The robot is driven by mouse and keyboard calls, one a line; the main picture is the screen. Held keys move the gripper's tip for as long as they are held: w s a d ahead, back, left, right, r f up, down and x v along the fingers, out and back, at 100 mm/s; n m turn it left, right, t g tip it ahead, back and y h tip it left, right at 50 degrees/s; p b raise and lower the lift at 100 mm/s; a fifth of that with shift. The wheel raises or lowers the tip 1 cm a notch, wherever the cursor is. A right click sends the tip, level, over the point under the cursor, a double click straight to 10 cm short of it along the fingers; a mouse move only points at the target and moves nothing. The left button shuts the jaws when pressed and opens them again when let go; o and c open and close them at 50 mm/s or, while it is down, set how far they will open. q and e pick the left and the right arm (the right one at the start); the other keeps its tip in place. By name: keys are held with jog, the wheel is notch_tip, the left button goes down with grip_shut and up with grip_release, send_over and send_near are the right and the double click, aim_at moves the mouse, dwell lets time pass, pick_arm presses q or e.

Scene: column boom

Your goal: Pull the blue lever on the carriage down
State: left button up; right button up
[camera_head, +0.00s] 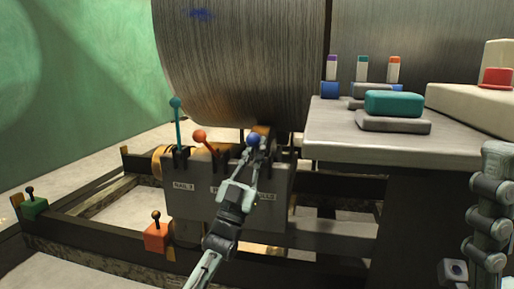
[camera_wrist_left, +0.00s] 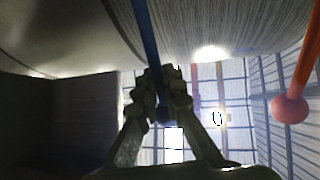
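The blue lever stands on the grey carriage (camera_head: 185,207); its round blue knob (camera_head: 253,138) is level with the orange knob and below the teal one. In the left wrist view the blue lever (camera_wrist_left: 147,35) runs down between my fingers, with its knob (camera_wrist_left: 163,114) between them. My left gripper (camera_head: 257,148) reaches up to the knob from the front in the head view. In the left wrist view its fingers (camera_wrist_left: 160,78) are closed in on both sides of the lever and appear to touch it. My right gripper is not in view.
An orange lever (camera_head: 200,136) and an upright teal lever (camera_head: 177,125) stand left of the blue one. A large metal roll (camera_head: 240,60) hangs close behind. A grey table (camera_head: 400,147) with blocks is at right. Green and orange boxes with small black levers sit on the low frame.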

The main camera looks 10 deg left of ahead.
pick_arm(q)
jog(key=o, duration=0.5)
jog(key=shift+c, duration=0.2)
jog(key=shift+s+f, duration=0.1)
jog(key=shift+f, duration=0.05)
jog(key=v, duration=1.1)
jog(key=shift+s+f, duration=0.3)
jog(key=shift+a, duration=0.1)
